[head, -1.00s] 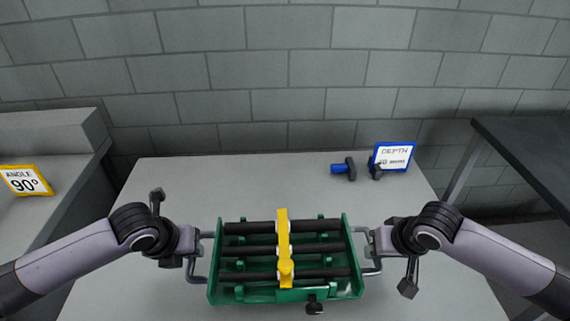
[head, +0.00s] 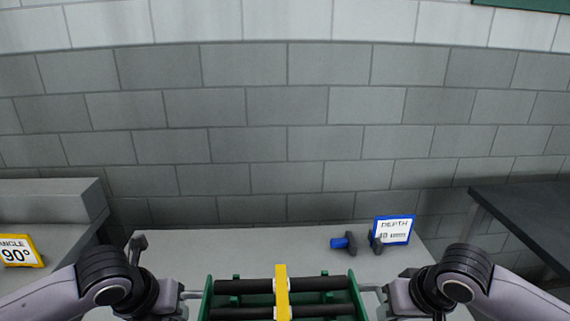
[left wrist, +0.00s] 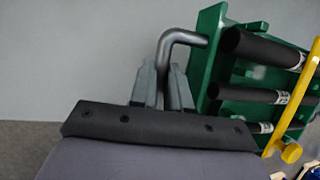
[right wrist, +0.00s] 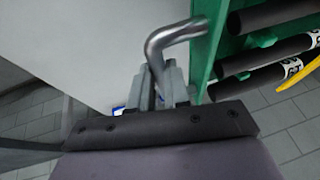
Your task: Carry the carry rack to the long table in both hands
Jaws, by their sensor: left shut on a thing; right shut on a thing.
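The carry rack is a green tray (head: 207,299) with black rods (head: 322,283) across it and a yellow bar (head: 281,290) over the middle. It is at the bottom of the head view, its near part cut off. My left gripper (left wrist: 160,85) is shut on the rack's bent metal handle (left wrist: 180,36) at its left end. My right gripper (right wrist: 160,80) is shut on the metal handle (right wrist: 176,32) at the right end. The left gripper also shows in the head view (head: 190,295). In the right wrist view, floor tiles show below the rack.
A grey table (head: 230,238) stands ahead against the block wall, with a blue-and-black tool (head: 344,242) and a blue-framed DEPTH sign (head: 393,230) on it. A grey bench (head: 60,240) with an ANGLE 90° sign (head: 20,251) is at left. A dark table (head: 520,215) is at right.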

